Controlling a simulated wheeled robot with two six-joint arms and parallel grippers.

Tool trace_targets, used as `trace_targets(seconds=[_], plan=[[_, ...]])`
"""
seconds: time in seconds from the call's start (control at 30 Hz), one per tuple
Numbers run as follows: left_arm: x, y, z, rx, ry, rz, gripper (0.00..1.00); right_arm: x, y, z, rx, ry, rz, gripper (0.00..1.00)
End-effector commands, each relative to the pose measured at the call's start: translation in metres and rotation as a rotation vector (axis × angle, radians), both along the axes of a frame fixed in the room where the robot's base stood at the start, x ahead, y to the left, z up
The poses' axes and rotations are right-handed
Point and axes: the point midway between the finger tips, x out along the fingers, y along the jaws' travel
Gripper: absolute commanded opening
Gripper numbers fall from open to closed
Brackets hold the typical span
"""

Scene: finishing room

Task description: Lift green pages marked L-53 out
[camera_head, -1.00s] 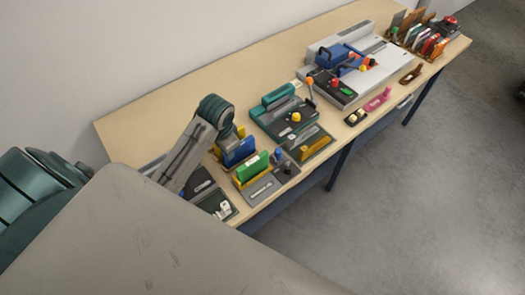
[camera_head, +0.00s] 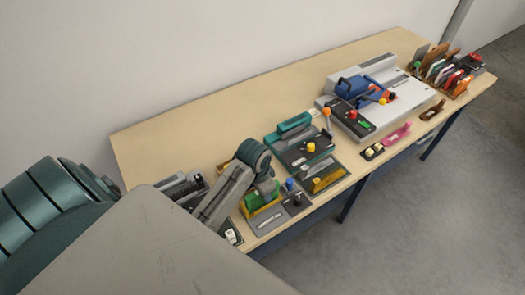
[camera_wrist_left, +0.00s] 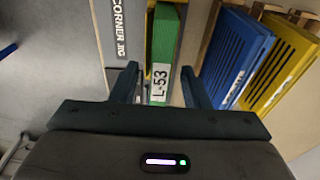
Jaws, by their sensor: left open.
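The green pages (camera_wrist_left: 164,45) carry a white label reading L-53 in the left wrist view. They stand upright in a yellow holder, whose edge (camera_wrist_left: 182,20) shows beside them. My left gripper (camera_wrist_left: 160,82) is open, with one finger on each side of the green pages near the label. I cannot tell whether a finger touches them. In the head view my left gripper (camera_head: 266,186) is above the green pages (camera_head: 256,202), which it and the wrist partly hide. The yellow holder (camera_head: 264,210) sits near the bench's front edge. My right gripper is not in view.
A grey corner jig plate (camera_wrist_left: 118,40) lies beside the holder. A blue slotted piece (camera_wrist_left: 235,58) and a yellow one (camera_wrist_left: 282,62) stand close on the other side. A teal-handled machine (camera_head: 300,145) stands to the right. The bench's back strip (camera_head: 200,135) is clear.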

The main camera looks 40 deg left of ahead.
Motion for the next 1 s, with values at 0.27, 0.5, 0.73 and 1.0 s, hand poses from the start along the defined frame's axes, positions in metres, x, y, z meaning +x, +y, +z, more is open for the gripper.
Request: trace_targets(seconds=[0.27, 0.5, 0.73, 1.0], plan=[[0.003, -0.002, -0.029, 0.000, 0.001, 0.000, 0.42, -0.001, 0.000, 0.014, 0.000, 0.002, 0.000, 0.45], [0.003, -0.002, -0.030, 0.001, 0.000, 0.000, 0.36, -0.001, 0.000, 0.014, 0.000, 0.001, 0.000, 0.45], [0.003, -0.002, -0.030, 0.001, 0.000, 0.000, 0.00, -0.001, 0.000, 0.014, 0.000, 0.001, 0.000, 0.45], [0.004, -0.002, -0.027, 0.001, -0.003, 0.000, 0.00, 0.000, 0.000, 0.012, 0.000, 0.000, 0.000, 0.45]])
